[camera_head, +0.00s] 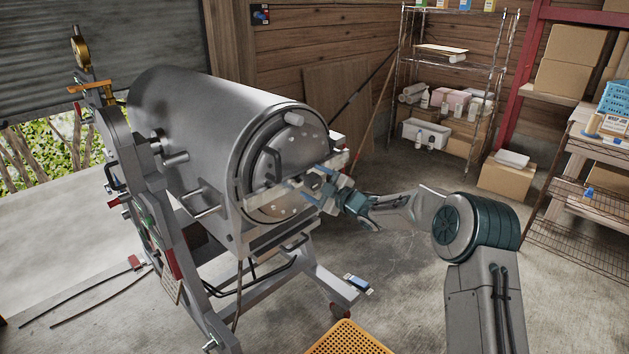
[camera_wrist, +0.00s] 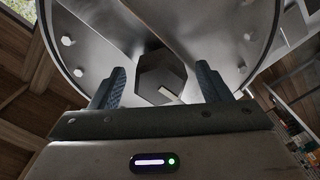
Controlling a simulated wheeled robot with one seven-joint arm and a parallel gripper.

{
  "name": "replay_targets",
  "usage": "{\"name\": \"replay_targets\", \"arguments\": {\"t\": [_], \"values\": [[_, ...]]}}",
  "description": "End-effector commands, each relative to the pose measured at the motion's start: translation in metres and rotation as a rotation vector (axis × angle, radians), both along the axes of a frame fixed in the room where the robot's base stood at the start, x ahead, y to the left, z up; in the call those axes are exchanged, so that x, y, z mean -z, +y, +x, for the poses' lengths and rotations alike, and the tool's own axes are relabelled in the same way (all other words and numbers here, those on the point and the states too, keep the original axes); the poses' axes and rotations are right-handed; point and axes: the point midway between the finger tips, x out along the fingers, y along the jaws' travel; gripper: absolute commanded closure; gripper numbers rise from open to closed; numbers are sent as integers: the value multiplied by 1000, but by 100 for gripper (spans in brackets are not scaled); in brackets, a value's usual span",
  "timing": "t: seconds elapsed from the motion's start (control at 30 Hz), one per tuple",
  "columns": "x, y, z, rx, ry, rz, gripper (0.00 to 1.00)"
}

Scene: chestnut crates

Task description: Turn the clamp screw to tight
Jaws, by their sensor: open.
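A large grey metal drum (camera_head: 190,125) lies on a stand, with a round front end. A pale bar (camera_head: 262,200) crosses this end. In the wrist view a dark hexagonal knob (camera_wrist: 162,74), which looks like the clamp screw, sits at the middle of the bolted round end (camera_wrist: 105,38). A small pale mark shows low on the knob. My gripper (camera_head: 316,184) is open in front of the drum end. In the wrist view its two blue fingers (camera_wrist: 160,86) stand either side of the knob, with visible gaps. In the head view the knob cannot be made out behind my gripper.
The drum's grey stand (camera_head: 315,280) reaches out below my arm. An orange perforated crate (camera_head: 347,338) is on the floor at the bottom. Wire shelves (camera_head: 450,55) and stacked cardboard boxes (camera_head: 570,62) stand at the back right. The concrete floor right of the stand is clear.

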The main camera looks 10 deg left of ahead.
Motion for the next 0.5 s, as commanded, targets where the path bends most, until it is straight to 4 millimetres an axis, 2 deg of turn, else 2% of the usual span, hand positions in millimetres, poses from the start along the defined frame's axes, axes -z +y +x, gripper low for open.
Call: {"name": "replay_targets", "arguments": {"t": [0.33, 0.37, 0.5], "values": [[0, 4, 2, -1, 0, 1, 30], [0, 4, 2, -1, 0, 1, 32], [0, 4, 2, -1, 0, 1, 71]]}}
